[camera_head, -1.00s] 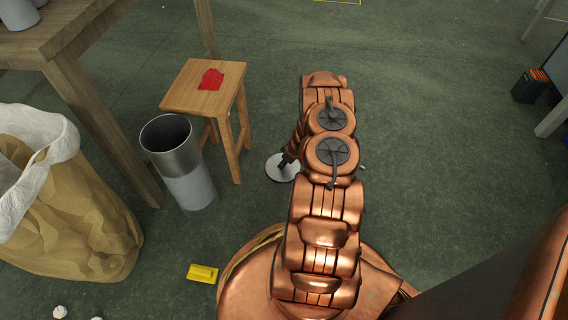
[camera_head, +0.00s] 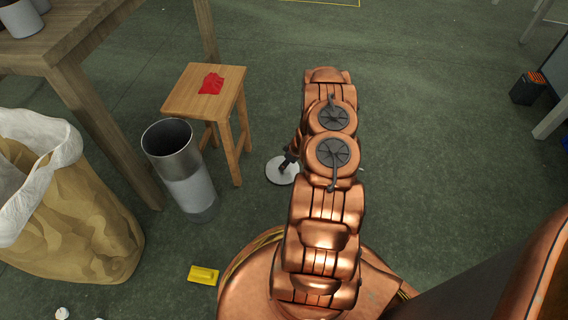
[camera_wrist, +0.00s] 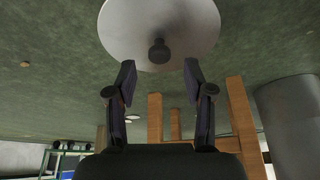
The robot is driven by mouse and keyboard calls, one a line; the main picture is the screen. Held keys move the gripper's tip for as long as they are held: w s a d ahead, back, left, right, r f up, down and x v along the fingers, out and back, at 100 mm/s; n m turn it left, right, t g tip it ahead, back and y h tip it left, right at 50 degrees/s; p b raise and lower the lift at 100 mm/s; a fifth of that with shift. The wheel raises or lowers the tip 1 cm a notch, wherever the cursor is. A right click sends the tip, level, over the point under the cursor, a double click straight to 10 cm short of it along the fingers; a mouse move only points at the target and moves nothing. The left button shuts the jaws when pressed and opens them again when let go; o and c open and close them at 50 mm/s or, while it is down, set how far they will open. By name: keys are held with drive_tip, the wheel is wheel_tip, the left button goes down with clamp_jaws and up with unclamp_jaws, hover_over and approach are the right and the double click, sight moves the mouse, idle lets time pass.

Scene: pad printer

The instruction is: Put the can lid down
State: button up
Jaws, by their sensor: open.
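The can lid (camera_head: 277,171) is a pale round disc that appears to lie flat on the green floor, right of the grey can (camera_head: 188,180). In the wrist view the lid (camera_wrist: 118,30) fills the top middle, with its dark round knob (camera_wrist: 159,50) facing my gripper. My gripper (camera_wrist: 160,74) is open, its two fingers apart, with the knob just beyond the gap between the tips. In the head view my gripper (camera_head: 290,160) is small and dark above the lid, partly hidden by my arm. The can stands upright with its top open.
A wooden stool (camera_head: 188,101) with a red cloth (camera_head: 211,83) stands behind the can. A wooden table (camera_head: 95,110) and a large tan sack (camera_head: 75,225) are at the left. A yellow object (camera_head: 203,275) lies on the floor in front.

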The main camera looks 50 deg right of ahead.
drive_tip(key=w+d+r+m+g+h+p, duration=0.1)
drive_tip(key=d+r+h, duration=0.1)
drive_tip(key=r, duration=1)
drive_tip(key=d+r+h+p, duration=0.2)
drive_tip(key=r+h, duration=0.1)
drive_tip(key=r, duration=0.9)
drive_tip(key=s+a+r+m+g+h, duration=0.1)
drive_tip(key=a+r, duration=0.3)
drive_tip(key=r, duration=0.3)
drive_tip(key=s+a+r+m+g+h, duration=0.1)
drive_tip(key=s+a+r, duration=0.15)
drive_tip(key=r, duration=0.55)
drive_tip(key=s+a+r+g+y, duration=0.1)
drive_tip(key=s+a+r, duration=0.3)
drive_tip(key=s+a, duration=0.5)
drive_tip(key=s+a+r+g+y, duration=0.2)
drive_tip(key=s+a, duration=0.7)
drive_tip(key=a, duration=0.5)
drive_tip(key=s+a+r+g+y, duration=0.2)
drive_tip(key=s+a+r, duration=0.5)
drive_tip(key=a, duration=0.5)
drive_tip(key=shift+s+a+n+y, duration=0.35)
drive_tip(key=shift+s+y, duration=0.25)
drive_tip(key=shift+s, duration=0.5)
